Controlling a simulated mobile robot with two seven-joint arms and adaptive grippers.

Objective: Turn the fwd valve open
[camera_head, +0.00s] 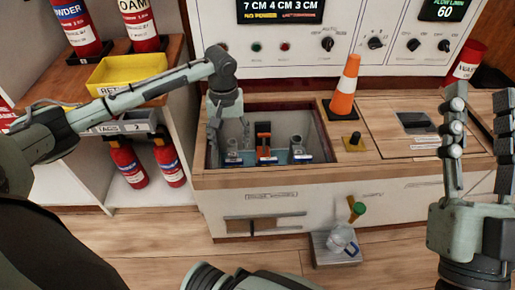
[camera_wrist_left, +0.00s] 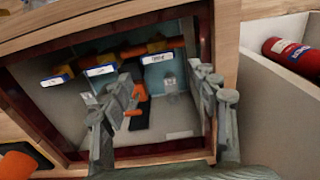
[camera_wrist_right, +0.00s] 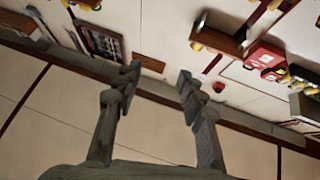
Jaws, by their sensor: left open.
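Three small valves stand in a sunken bay of the counter, each with a blue-and-white label too small to read, so I cannot tell which is fwd. In the head view they are the left valve (camera_head: 233,148), the middle valve (camera_head: 263,138) with an upright orange part, and the right valve (camera_head: 297,146). My left gripper (camera_head: 214,145) reaches down into the bay's left end, beside the left valve. In the left wrist view its fingers (camera_wrist_left: 165,100) are spread, with an orange handle (camera_wrist_left: 136,112) close to one finger; contact is unclear. My right gripper (camera_head: 478,125) is raised at the right, open and empty.
An orange cone (camera_head: 344,88) stands on the counter right of the bay, near a yellow-based black knob (camera_head: 354,140). A control panel (camera_head: 295,52) rises behind. A yellow bin (camera_head: 125,72) and extinguishers (camera_head: 127,165) are on the left shelves. A grey box (camera_head: 325,250) lies below.

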